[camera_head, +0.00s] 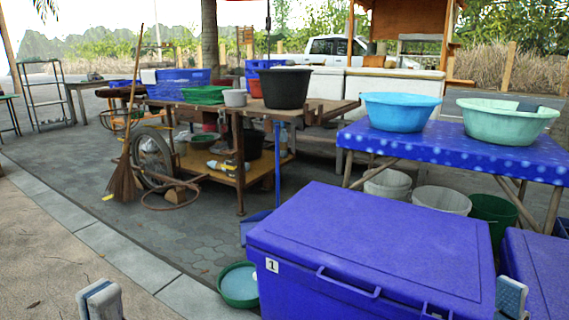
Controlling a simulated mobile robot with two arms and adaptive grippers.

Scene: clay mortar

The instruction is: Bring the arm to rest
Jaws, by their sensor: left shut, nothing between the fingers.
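My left gripper (101,299) shows at the bottom left edge, over the paved ground. Only its upper end is in the frame; it is shut and holds nothing. My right gripper (512,298) shows at the bottom right, in front of the blue cool boxes. Only a small part of it is visible, so its fingers cannot be judged. No clay mortar can be made out in this view.
A large blue cool box (370,245) fills the lower right foreground. Behind it, a blue-clothed table (460,150) bears a blue basin (399,112) and a pale green basin (506,122). A cart (235,165) stands centre-left. Paving (60,165) at left is clear.

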